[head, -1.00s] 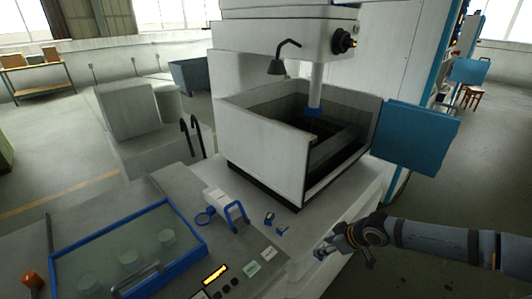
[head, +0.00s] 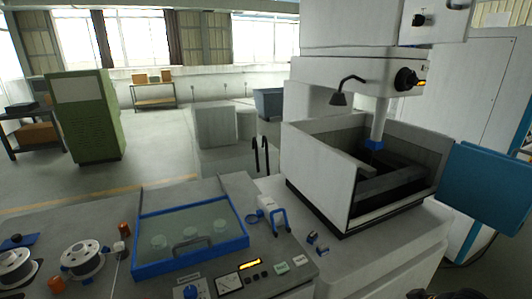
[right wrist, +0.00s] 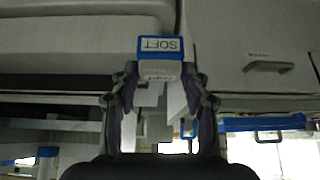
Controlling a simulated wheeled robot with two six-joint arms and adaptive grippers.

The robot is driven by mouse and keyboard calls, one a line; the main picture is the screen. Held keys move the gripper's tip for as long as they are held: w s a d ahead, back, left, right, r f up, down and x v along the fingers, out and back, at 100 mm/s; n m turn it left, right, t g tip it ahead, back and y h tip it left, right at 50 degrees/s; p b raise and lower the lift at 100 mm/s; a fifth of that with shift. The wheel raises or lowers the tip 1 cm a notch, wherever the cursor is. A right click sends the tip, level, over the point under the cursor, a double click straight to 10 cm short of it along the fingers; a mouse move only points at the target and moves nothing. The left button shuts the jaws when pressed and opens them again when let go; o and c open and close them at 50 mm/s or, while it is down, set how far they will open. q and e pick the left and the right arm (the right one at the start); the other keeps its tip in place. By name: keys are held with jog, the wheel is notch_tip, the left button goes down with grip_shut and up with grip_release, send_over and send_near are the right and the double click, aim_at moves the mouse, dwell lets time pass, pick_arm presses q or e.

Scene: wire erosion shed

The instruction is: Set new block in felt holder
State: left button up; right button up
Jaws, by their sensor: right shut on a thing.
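My right gripper (right wrist: 160,88) is shut on a small block (right wrist: 160,68) in the right wrist view. The block has a pale, whitish body and a blue end with a white label reading "SOFT", seen upside down. In the head view the block is not visible. I cannot tell which part, if any, is the felt holder. My left gripper is not in view.
The open machine tank (head: 318,184) stands at right, with a blue panel (head: 487,188) beside it. A blue-framed glass lid (head: 190,267), a blue handle (head: 284,226) and spools (head: 83,257) are on the console. A green cabinet (head: 82,118) stands behind.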

jog(key=s+a+r+n+g+y, duration=0.1)
jog(key=a+r+n, duration=0.2)
jog(key=a+r, duration=0.5)
jog(key=s+a+r+n+g+y, duration=0.1)
jog(key=s+a+r+n, duration=0.1)
jog(key=a+r, duration=0.5)
jog(key=shift+s+a+r+n+y, duration=0.35)
jog(key=shift+a+n, duration=0.35)
jog(key=shift+a, duration=0.45)
jog(key=shift+w, duration=0.1)
